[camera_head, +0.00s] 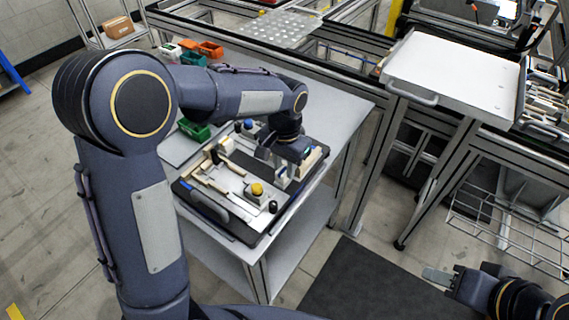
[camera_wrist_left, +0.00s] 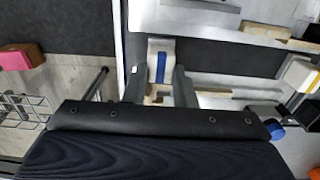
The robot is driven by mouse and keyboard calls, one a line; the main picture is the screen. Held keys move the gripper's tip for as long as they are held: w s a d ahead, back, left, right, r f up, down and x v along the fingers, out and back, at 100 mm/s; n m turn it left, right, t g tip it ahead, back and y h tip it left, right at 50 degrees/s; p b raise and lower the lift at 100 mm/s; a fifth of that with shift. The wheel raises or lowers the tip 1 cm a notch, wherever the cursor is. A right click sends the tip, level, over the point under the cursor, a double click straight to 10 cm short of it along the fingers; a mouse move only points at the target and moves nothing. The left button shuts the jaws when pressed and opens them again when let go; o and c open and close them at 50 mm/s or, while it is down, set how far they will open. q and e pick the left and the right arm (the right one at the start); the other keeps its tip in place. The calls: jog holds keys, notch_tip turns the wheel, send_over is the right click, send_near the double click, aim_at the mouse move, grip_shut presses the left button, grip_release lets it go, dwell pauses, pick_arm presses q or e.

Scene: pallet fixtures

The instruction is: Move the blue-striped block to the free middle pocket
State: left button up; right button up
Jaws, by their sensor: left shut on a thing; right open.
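The blue-striped block (camera_wrist_left: 160,66) is white with a blue band and sits between the fingers of my left gripper (camera_wrist_left: 158,88) in the left wrist view. The gripper is shut on it. In the head view my left gripper (camera_head: 283,165) is over the right side of the black-edged pallet (camera_head: 222,207) on the table. The arm and gripper hide part of the pallet there, and I cannot tell which pocket is free or whether the block touches the pallet. My right gripper (camera_head: 442,278) is open and empty at the lower right, away from the table.
A yellow-topped piece (camera_head: 257,188) and a black knob (camera_head: 273,207) stand at the pallet's near side. A blue knob (camera_head: 248,124) is at its far side. Green (camera_head: 192,59) and orange (camera_head: 211,49) bins are at the table's back. A white tray (camera_head: 455,75) stands to the right.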

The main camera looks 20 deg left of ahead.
pick_arm(q)
jog(key=o, duration=1)
jog(key=shift+o, duration=0.2)
notch_tip(320, 180, up, 8)
jog(key=shift+f, duration=0.1)
